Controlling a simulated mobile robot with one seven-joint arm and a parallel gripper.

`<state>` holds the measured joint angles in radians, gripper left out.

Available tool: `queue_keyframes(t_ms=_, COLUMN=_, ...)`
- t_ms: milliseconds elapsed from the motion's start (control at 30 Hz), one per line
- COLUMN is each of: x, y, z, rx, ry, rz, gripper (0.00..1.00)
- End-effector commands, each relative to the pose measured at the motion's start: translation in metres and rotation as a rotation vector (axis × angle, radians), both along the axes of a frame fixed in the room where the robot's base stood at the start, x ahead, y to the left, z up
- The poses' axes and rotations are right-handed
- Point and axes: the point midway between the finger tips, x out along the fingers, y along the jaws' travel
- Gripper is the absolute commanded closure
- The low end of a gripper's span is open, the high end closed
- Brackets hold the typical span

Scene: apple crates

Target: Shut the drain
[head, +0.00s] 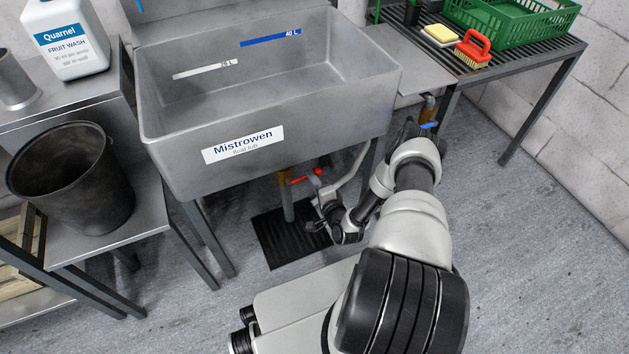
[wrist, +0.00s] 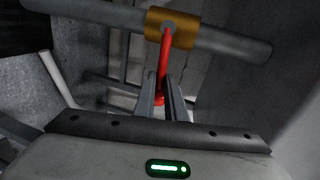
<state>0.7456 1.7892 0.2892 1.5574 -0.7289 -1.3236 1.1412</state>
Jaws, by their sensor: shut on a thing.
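The steel tub (head: 180,165), labelled Mistrowen, has a pipe running down from its underside with a brass valve (head: 285,177) on it. A red lever (head: 307,179) sticks out from that valve to the right, crosswise to the pipe. In the wrist view the brass valve body (wrist: 172,42) sits on the grey pipe (wrist: 105,14), and the red lever (wrist: 164,62) runs from it at about a right angle to the pipe. My gripper (wrist: 163,88) is shut on the lever near its free end. The lever's tip is partly hidden between the fingers.
A black floor grate (head: 280,240) lies under the tub. A second valve with a blue handle (head: 429,125) is to the right. A dark bucket (head: 70,180) stands on the left shelf. A slatted bench (head: 530,55) stands at the right, with open floor before it.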

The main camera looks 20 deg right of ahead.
Motion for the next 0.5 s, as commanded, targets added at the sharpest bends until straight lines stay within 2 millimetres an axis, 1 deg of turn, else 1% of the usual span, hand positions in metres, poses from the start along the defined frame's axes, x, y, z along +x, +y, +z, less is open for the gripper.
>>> queue_keyframes(t_ms=33, x=0.0056, y=-0.0155, z=0.0035, rx=0.006, ry=-0.015, rz=-0.027, gripper=1.0)
queue_keyframes(t_ms=200, x=0.0078, y=-0.0156, z=-0.0003, rx=0.055, ry=-0.013, rz=-0.026, gripper=1.0)
queue_keyframes(t_ms=500, x=0.0088, y=-0.0153, z=-0.0029, rx=0.081, ry=-0.01, rz=-0.025, gripper=1.0)
